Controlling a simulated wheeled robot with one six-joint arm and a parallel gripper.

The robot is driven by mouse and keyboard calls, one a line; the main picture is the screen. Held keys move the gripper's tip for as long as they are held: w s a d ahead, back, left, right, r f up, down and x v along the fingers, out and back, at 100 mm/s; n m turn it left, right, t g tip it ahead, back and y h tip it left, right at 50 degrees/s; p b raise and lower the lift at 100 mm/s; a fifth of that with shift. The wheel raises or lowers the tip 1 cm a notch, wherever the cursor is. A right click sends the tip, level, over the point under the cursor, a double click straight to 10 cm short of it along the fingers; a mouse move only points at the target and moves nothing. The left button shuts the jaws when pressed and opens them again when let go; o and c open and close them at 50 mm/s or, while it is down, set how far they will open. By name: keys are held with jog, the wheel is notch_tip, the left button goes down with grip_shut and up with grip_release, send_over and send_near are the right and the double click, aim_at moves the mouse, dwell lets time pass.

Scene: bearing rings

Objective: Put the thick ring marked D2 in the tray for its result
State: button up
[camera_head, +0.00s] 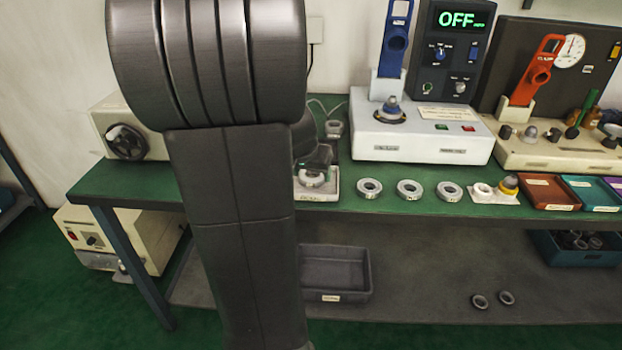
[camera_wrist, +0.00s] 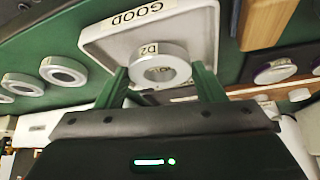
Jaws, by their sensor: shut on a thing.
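The thick ring marked D2 (camera_wrist: 160,57) is a metal ring with a pale label, between the two green fingers of my gripper (camera_wrist: 161,74). My gripper is shut on it. Behind the ring in the wrist view is a white tray labelled GOOD (camera_wrist: 108,42). The ring overlaps the tray floor there, and I cannot tell whether it touches it. In the head view, the ring (camera_head: 311,180) is low at the tray (camera_head: 331,187) by the bench's front edge, and my arm hides the tray's left part.
Rings stand in a row right of the tray: one (camera_head: 369,188), another (camera_head: 409,189) and a third (camera_head: 449,191). Farther right are a white plate (camera_head: 507,199), an orange tray (camera_head: 548,193) and a teal tray (camera_head: 595,193). A white instrument (camera_head: 425,148) stands behind. A grey bin (camera_head: 335,285) sits below.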

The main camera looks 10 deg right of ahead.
jog(key=shift+f, duration=0.7)
jog(key=shift+f, duration=0.15)
jog(key=o, duration=1.3)
jog(key=shift+r, duration=0.3)
jog(key=p+v, duration=0.2)
jog(key=v, duration=0.9)
jog(key=shift+s+a+r, duration=0.15)
jog(key=shift+s+r, duration=0.05)
jog(key=shift+r, duration=0.1)
